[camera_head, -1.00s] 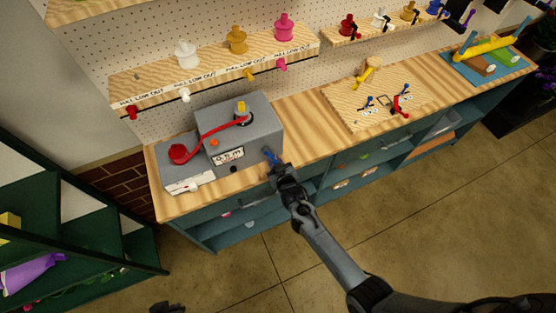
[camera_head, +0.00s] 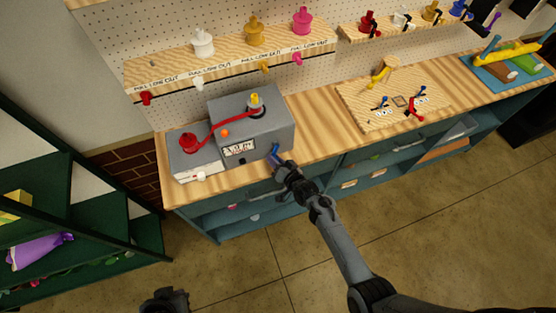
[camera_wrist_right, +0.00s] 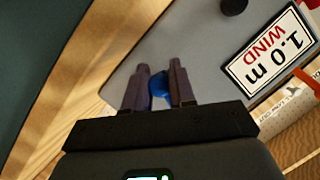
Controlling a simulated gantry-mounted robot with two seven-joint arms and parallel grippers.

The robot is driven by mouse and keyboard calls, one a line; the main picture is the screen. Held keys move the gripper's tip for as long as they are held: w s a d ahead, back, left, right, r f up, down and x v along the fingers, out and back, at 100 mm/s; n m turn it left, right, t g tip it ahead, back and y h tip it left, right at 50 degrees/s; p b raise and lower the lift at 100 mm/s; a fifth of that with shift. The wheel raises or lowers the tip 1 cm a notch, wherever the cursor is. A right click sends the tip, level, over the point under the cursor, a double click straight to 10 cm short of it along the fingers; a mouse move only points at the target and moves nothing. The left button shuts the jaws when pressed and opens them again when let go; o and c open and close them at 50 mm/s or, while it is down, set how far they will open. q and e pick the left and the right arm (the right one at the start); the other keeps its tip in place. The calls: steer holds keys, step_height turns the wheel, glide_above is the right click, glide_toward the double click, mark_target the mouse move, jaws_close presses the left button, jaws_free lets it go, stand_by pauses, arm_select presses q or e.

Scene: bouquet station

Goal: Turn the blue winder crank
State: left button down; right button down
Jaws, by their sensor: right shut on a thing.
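The blue winder crank (camera_head: 274,149) sticks out at the front right of the grey winder box (camera_head: 272,128). My right gripper (camera_head: 277,162) is at the crank, in front of the box. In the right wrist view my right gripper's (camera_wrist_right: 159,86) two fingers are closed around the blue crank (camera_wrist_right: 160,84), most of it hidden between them. A red ribbon (camera_head: 228,124) runs from a red spool (camera_head: 189,143) on the left to a yellow-topped post (camera_head: 255,102) on the box. My left gripper (camera_head: 167,300) is at the bottom edge, partly cut off; its fingers are unclear.
A label reading 1.0 m WIND (camera_wrist_right: 266,50) is on the box front. A shelf with white, yellow and pink spools (camera_head: 240,62) hangs behind. A wooden board (camera_head: 395,105) with small tools lies to the right. A green shelf unit (camera_head: 75,220) stands at left.

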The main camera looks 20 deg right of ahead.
steer(key=shift+s+a+f+m+y, duration=0.2)
steer(key=shift+a+f+m+y, duration=0.1)
steer(key=shift+m, duration=0.1)
stand_by(0.3)
steer(key=c, duration=1.2)
jaws_free()
steer(key=shift+o, duration=1.3)
steer(key=shift+w+a+r, duration=0.1)
steer(key=shift+a+r, duration=0.05)
steer(key=shift+a, duration=0.05)
steer(key=shift+d+r, duration=0.1)
